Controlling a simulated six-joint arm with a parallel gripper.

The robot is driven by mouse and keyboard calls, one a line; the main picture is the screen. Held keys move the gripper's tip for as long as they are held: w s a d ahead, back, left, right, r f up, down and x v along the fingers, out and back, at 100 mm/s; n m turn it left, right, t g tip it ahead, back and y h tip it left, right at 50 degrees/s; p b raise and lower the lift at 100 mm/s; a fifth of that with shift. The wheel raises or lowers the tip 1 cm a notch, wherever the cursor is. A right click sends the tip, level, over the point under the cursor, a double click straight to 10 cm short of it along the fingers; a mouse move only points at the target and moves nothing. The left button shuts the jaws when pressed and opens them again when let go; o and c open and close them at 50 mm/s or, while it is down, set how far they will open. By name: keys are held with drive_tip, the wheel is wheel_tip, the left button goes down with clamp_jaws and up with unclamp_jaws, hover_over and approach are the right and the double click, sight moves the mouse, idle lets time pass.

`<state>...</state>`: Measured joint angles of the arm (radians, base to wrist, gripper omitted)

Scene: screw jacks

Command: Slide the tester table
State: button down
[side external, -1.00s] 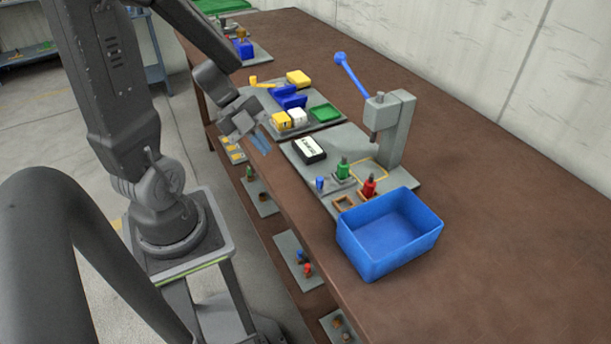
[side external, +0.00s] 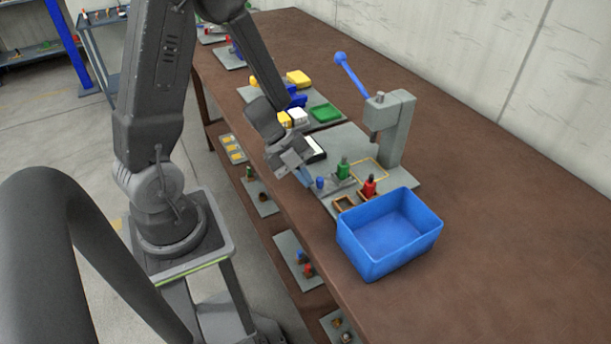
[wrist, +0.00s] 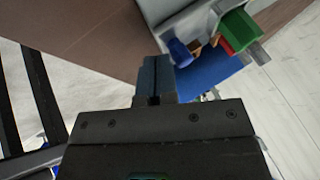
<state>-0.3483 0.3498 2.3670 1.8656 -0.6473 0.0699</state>
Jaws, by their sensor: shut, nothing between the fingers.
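The tester (side external: 396,130) is a grey press with a blue-knobbed lever, standing on a grey base plate. A small grey sliding table (side external: 343,186) lies on that plate in front of the press. It carries a green screw jack (side external: 343,170) and has a blue knob (side external: 320,183) at its near end. My gripper (side external: 307,180) is shut and empty, with its fingertips just left of the blue knob; I cannot tell whether they touch. In the wrist view the shut fingers (wrist: 155,82) point toward the blue knob (wrist: 180,52), with the green jack (wrist: 238,30) beyond it.
A red jack (side external: 369,187) stands in a square holder right of the table, near an empty holder (side external: 344,202). A blue bin (side external: 389,235) stands at the front right.

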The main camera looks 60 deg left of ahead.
sight(334, 178)
drive_tip(key=shift+w, duration=0.1)
drive_tip(key=w, duration=0.8)
drive_tip(key=shift+w, duration=0.2)
drive_tip(key=shift+s, duration=0.1)
